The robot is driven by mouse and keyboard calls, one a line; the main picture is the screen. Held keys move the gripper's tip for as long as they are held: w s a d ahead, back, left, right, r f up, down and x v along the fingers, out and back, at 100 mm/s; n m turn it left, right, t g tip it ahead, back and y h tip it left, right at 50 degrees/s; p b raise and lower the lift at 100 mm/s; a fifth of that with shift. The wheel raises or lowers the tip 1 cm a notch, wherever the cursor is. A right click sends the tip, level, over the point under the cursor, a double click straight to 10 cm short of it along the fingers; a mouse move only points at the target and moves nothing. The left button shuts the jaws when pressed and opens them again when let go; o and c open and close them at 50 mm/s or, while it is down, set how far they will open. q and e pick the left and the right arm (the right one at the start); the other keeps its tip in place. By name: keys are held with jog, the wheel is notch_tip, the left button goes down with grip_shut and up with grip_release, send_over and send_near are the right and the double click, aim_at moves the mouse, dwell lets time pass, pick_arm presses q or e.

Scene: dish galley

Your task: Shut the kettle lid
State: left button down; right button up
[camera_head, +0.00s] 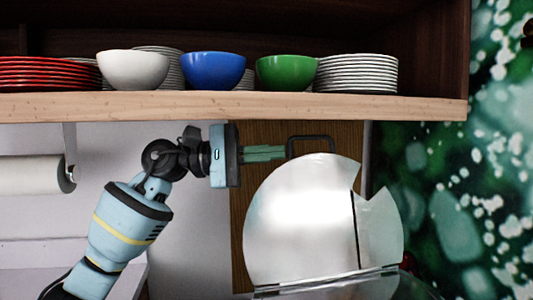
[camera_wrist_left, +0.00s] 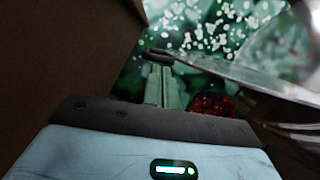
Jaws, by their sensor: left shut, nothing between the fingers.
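The kettle lid (camera_head: 300,215) is a shiny silver disc with a notch, standing open and nearly upright on a hinge at its lower edge. Its black loop handle (camera_head: 308,138) is at the top. The kettle body (camera_head: 380,287) shows only a little at the bottom edge. My left gripper (camera_head: 284,152) is shut and empty, its green fingers pointing right at the left side of the handle. In the left wrist view the fingertips (camera_wrist_left: 162,68) are close to the handle (camera_wrist_left: 158,52); I cannot tell whether they touch. The lid also shows edge-on there (camera_wrist_left: 235,70). My right gripper is not in view.
A wooden shelf (camera_head: 230,106) above the gripper holds plates and white, blue (camera_head: 214,70) and green bowls. A paper towel roll (camera_head: 30,175) hangs at left. A brown wooden panel (camera_head: 262,133) stands behind the lid. A red object (camera_wrist_left: 210,104) lies beyond the fingers.

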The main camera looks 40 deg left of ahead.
pick_arm(q)
jog(key=shift+s+d+r+m, duration=0.3)
jog(key=shift+s+d+m, duration=0.1)
jog(key=shift+s+d, duration=0.1)
jog(key=shift+s+d+r+m, duration=0.25)
jog(key=shift+s+d+m, duration=0.15)
jog(key=shift+d, duration=0.05)
jog(key=b+v, duration=0.1)
jog(key=v, duration=0.7)
jog(key=shift+r, duration=0.2)
